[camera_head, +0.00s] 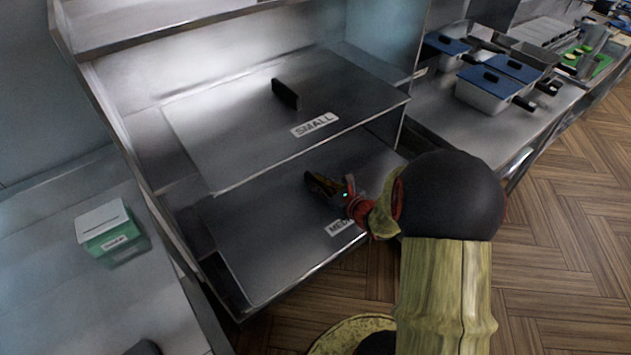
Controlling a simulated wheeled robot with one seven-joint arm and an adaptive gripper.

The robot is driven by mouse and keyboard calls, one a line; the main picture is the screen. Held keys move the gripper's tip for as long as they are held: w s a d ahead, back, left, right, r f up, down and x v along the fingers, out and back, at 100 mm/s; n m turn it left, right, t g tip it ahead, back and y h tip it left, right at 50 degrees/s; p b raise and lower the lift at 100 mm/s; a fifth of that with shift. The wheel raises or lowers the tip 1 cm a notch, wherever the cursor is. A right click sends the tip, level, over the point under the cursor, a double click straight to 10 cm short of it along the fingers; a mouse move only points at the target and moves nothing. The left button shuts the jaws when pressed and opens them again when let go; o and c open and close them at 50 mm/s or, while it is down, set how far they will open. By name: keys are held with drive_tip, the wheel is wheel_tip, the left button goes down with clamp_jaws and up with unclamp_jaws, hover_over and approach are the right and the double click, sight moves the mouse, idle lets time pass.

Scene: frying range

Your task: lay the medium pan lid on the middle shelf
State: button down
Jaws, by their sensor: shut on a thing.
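The medium pan lid (255,251) is a flat grey metal plate with a white label, partly covered by my arm, of which "ME" can be read. It lies flat at the level below the small lid, inside the metal rack. My gripper (318,185) reaches in from the right over this lid and is shut on its handle, which is mostly hidden by the fingers. I cannot tell whether the lid rests fully on the middle shelf (272,304) or sits slightly above it.
The small lid (225,135), with a black upright handle, lies on the level above, close over my gripper. A counter with blue-lidded containers (486,88) stands at the right. A green-and-white box (109,230) sits on the left counter. Wooden floor is open at lower right.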

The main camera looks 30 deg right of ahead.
sight(292, 165)
drive_tip(key=r+b+x, duration=0.1)
drive_tip(key=x, duration=0.3)
drive_tip(key=r+b+x, duration=0.1)
drive_tip(key=x, duration=0.4)
drive_tip(key=w+r+b+x, duration=0.1)
drive_tip(key=b+x, duration=0.1)
drive_tip(key=x, duration=0.3)
drive_tip(key=shift+w, duration=0.25)
drive_tip(key=shift+w+f+b, duration=0.3)
drive_tip(key=shift+f+b, duration=0.85)
drive_tip(key=shift+f, duration=0.05)
drive_tip(key=shift+s+a+f, duration=0.1)
drive_tip(key=shift+s+f, duration=0.05)
drive_tip(key=shift+f, duration=0.6)
drive_tip(key=c, duration=1.8)
unclamp_jaws()
drive_tip(key=shift+c, duration=0.2)
drive_tip(key=shift+o, duration=0.5)
drive_tip(key=shift+o, duration=1)
drive_tip(key=shift+f, duration=0.1)
